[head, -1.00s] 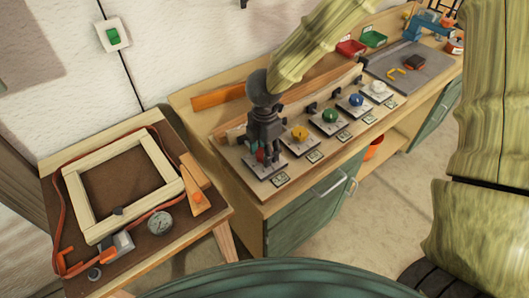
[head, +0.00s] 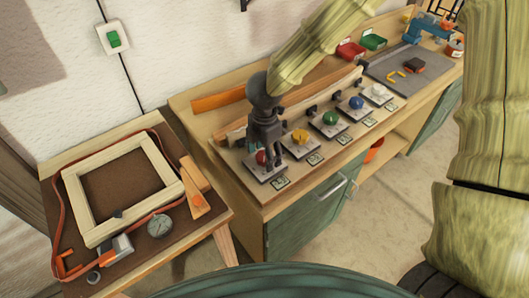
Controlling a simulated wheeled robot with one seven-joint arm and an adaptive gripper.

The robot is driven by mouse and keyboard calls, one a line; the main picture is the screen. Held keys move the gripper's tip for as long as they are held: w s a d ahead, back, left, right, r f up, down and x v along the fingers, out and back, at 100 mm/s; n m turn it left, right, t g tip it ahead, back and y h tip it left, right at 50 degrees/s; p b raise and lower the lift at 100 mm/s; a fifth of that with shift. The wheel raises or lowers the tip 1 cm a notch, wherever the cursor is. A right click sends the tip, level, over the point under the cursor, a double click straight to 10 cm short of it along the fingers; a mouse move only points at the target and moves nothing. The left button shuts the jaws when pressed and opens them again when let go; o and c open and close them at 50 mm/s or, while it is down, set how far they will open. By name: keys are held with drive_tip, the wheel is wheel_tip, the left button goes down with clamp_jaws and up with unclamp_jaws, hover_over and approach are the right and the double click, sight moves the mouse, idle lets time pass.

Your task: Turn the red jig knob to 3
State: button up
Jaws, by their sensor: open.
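The red jig knob (head: 262,157) sits on a grey plate at the near left end of a row of knobs on the workbench. My gripper (head: 275,160) points down over its plate, with its fingers at the right side of the knob in the picture and partly in front of it. It is open, and the knob does not look gripped. A small label (head: 280,184) lies in front of the plate; its figures are too small to read. The knob's pointer direction cannot be made out.
A side table (head: 215,215) at left holds a wooden frame (head: 84,215) and a dial gauge (head: 159,225).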

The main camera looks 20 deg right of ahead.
sight(264, 155)
drive_tip(key=shift+r, duration=0.1)
wheel_tip(264, 155, up, 12)
idle(0.5)
idle(0.5)
